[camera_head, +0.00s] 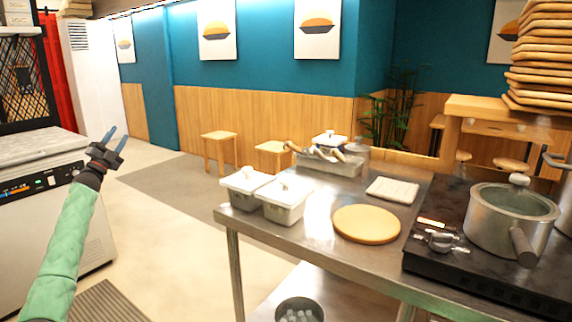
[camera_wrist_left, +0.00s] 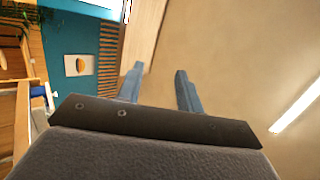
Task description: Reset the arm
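My left gripper (camera_head: 115,138) is raised at the left of the head view, in the air over the floor and apart from the steel table. Its arm is in a green sleeve. In the left wrist view the two blue fingers (camera_wrist_left: 160,88) stand apart with nothing between them, so it is open and empty. My right gripper is in neither view.
A steel table (camera_head: 321,243) holds two lidded white containers (camera_head: 284,201), a round wooden board (camera_head: 366,224), a white tray (camera_head: 392,190) and a black stove (camera_head: 440,277) with a lidded pot (camera_head: 490,232). A grey machine (camera_head: 40,160) stands at left.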

